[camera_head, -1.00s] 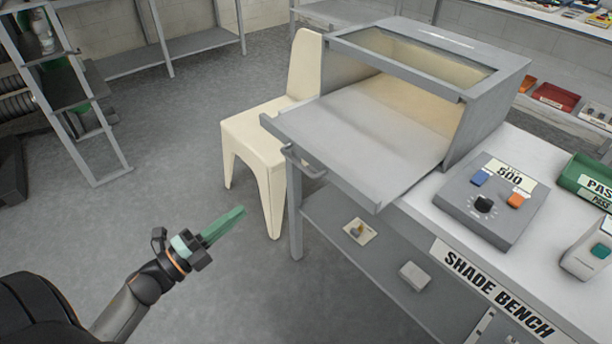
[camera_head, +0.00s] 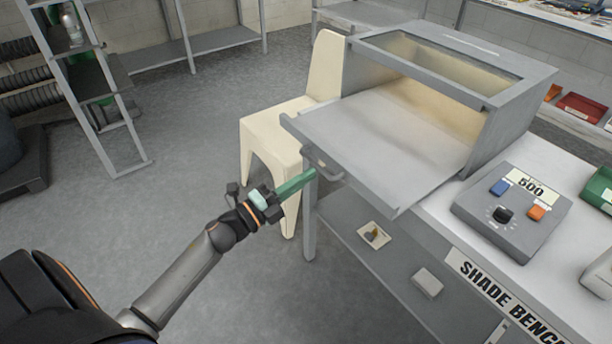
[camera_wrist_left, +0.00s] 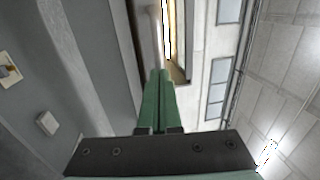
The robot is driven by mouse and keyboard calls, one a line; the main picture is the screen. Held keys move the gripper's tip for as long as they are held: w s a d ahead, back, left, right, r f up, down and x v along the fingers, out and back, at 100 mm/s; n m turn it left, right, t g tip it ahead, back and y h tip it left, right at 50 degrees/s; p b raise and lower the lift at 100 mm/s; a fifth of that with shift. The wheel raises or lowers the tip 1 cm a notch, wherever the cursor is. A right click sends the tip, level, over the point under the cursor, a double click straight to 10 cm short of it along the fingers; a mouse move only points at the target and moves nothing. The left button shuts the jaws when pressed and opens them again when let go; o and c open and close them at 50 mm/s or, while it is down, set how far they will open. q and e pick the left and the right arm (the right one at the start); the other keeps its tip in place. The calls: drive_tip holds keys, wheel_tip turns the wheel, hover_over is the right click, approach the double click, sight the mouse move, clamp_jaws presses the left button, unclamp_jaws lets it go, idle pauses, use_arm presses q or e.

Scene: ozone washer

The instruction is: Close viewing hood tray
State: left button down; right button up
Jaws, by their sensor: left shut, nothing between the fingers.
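The grey viewing hood (camera_head: 455,70) stands on the bench with its windowed top. Its flat grey tray (camera_head: 385,140) is pulled out toward the front left and looks empty. A bar handle (camera_head: 322,166) sits on the tray's front edge. My left gripper (camera_head: 308,178), with green fingers, is shut and empty. It is just in front of the handle in the head view; whether it touches cannot be told. In the left wrist view the shut green fingertips (camera_wrist_left: 160,75) point at the pale handle bar (camera_wrist_left: 155,25). My right gripper is not in view.
A cream chair (camera_head: 275,130) stands left of the tray, close to it. A grey control box (camera_head: 513,212) sits on the bench right of the hood. Open floor lies to the left.

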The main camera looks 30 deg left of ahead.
use_arm(q)
drive_tip(key=shift+w+d, duration=0.1)
drive_tip(key=shift+w, duration=0.2)
